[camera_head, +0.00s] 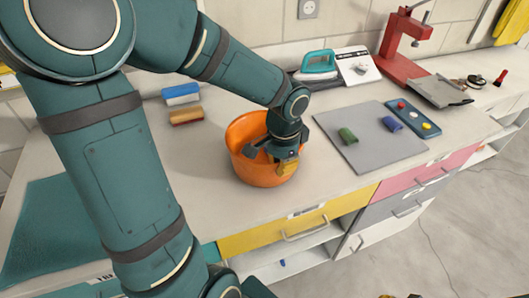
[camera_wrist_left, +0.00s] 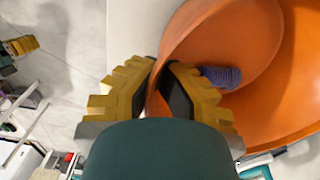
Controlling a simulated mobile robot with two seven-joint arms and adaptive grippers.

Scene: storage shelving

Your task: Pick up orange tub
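The orange tub (camera_head: 254,172) stands on the pale counter. My left gripper (camera_head: 272,160) reaches down at its near wall. In the left wrist view the tub (camera_wrist_left: 290,100) fills the right side, and its wall passes between the two yellow fingers of my left gripper (camera_wrist_left: 160,75). Dark inner pads show on both sides of the wall, with a gap between them. A small dark blue ridged object (camera_wrist_left: 221,76) shows against the tub's inside. A yellow-toothed gripper (camera_wrist_left: 22,45), apparently my right one, is partly visible over the floor; its state is unclear.
A teal iron (camera_head: 318,64) and a red press (camera_head: 400,40) stand behind.

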